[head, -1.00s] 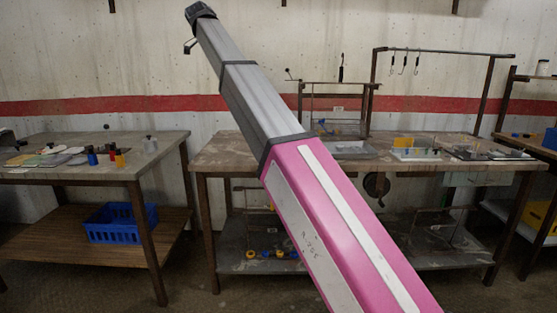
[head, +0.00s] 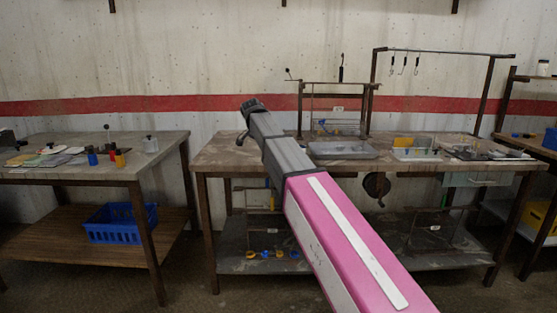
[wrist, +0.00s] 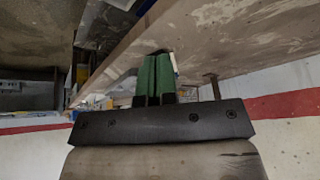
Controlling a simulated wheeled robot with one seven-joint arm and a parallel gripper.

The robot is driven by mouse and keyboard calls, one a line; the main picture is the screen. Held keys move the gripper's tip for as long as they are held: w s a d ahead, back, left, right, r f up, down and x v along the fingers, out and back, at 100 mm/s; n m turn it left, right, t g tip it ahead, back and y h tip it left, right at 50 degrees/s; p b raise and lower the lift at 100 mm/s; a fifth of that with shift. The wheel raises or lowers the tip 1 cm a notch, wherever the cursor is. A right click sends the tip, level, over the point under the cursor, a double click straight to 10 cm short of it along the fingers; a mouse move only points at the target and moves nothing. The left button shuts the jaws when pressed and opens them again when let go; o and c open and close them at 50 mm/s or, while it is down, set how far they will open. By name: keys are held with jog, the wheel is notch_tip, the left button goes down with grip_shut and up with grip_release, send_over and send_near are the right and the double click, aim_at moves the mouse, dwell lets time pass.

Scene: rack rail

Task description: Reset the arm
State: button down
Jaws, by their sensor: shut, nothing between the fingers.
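In the head view only a small grey part hangs below the end joint; the fingers cannot be made out there. The wrist view is tilted, with the bench surface across its top and the red wall stripe at the right.
The middle workbench (head: 225,158) carries a grey tray (head: 342,149), a rack frame and a hook rail (head: 440,52). A left table (head: 80,172) holds small bottles, with a blue basket (head: 118,222) below. A shelf stands at the right. The gap between the tables is clear.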

jog(key=s+d+f+n+g+y, duration=0.1)
jog(key=s+d+f+n, duration=0.1)
jog(key=s+d+f, duration=0.6)
jog(key=s+d+f+n+g, duration=0.15)
jog(key=s+d+f, duration=0.3)
jog(key=f, duration=0.85)
jog(key=s+d+f+n+g+y, duration=0.1)
jog(key=s+d+f+n, duration=0.1)
jog(key=s+d+f, duration=0.6)
jog(key=s+d+f+n+y, duration=0.1)
jog(key=s+d+f, duration=0.3)
jog(key=s+f, duration=0.6)
jog(key=shift+f+n+g, duration=0.45)
jog(key=shift+f+n, duration=0.3)
